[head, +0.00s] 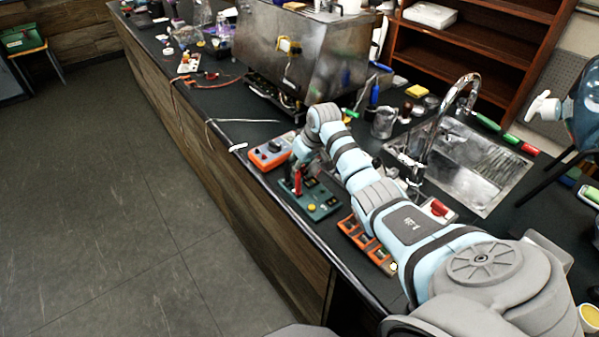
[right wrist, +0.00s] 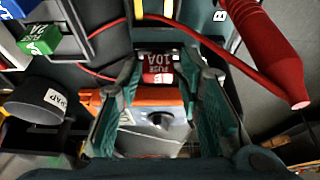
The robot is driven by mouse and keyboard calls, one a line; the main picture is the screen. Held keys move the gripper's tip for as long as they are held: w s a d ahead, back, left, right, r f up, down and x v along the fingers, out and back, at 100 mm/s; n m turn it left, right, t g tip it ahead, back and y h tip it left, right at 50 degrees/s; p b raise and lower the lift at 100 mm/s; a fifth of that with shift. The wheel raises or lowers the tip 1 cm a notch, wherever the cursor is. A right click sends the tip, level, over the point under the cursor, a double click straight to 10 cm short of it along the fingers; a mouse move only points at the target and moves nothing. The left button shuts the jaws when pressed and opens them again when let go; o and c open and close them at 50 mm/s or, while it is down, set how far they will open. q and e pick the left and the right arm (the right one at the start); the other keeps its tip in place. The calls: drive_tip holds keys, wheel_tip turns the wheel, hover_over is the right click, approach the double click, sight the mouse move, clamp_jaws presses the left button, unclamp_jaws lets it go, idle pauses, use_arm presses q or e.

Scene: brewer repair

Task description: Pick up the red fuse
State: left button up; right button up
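The red fuse (right wrist: 157,70), labelled 10A, sits upright in the middle of the right wrist view. My right gripper (right wrist: 165,82) is open, with one teal finger on each side of the fuse and visible gaps between them. In the head view my right gripper (head: 304,163) is low over the dark green test board (head: 318,204). The red fuse cannot be made out there. My left gripper is in neither view.
A red probe (right wrist: 268,48) with its lead stands close to the right finger. A green fuse (right wrist: 40,38) and a black cap part (right wrist: 36,101) are at the left.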

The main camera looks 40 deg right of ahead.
drive_tip(key=shift+s+d, duration=0.1)
drive_tip(key=c, duration=0.6)
drive_tip(key=shift+r, duration=0.1)
drive_tip(key=shift+c, duration=0.2)
